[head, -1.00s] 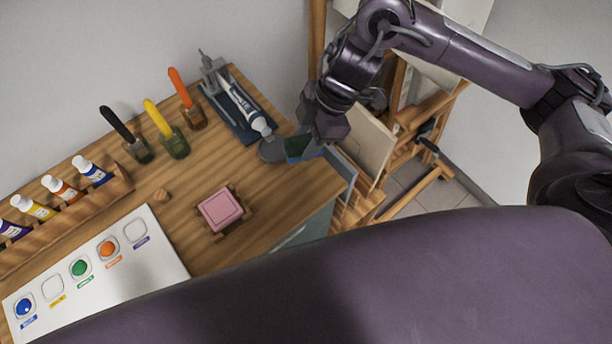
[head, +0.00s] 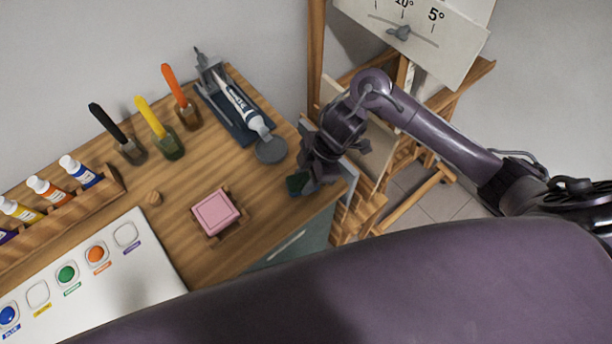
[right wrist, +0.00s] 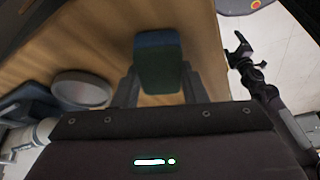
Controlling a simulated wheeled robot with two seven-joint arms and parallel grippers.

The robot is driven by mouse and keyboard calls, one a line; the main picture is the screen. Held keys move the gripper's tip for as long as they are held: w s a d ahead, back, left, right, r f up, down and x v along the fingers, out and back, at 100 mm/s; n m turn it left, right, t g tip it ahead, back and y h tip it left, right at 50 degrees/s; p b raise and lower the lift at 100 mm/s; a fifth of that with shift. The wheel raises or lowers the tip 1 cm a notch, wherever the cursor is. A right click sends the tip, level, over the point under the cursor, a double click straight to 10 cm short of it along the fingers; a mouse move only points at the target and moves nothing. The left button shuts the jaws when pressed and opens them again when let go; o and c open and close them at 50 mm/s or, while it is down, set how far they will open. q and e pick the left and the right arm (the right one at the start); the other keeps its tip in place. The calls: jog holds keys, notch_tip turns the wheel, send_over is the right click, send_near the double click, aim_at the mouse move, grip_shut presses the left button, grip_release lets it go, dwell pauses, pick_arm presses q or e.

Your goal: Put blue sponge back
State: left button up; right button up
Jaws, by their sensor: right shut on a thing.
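The blue sponge looks like a dark blue-green block in the right wrist view (right wrist: 159,62), between the two fingers of my right gripper (right wrist: 157,85). In the head view, my right gripper (head: 308,180) is over the right end of the wooden desk and shut on the sponge (head: 297,184), which is partly hidden by the gripper. I cannot tell whether the sponge touches the desk top. A pink block (head: 215,211) sits in a small wooden holder (head: 241,212) to the left of the gripper.
A paint tube (head: 240,103) lies on a dark stand with a grey disc (head: 271,150) in front. Several brushes in jars, a wooden bottle rack (head: 112,184) and a white palette (head: 150,262) stand left. An easel (head: 317,60) is behind the arm. Desk between pink block and gripper is clear.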

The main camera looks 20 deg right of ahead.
jog(key=shift+f, duration=0.15)
jog(key=o, duration=0.9)
jog(key=shift+r, duration=0.3)
jog(key=p+v, duration=0.1)
jog(key=v, duration=1.1)
jog(key=shift+p, duration=0.3)
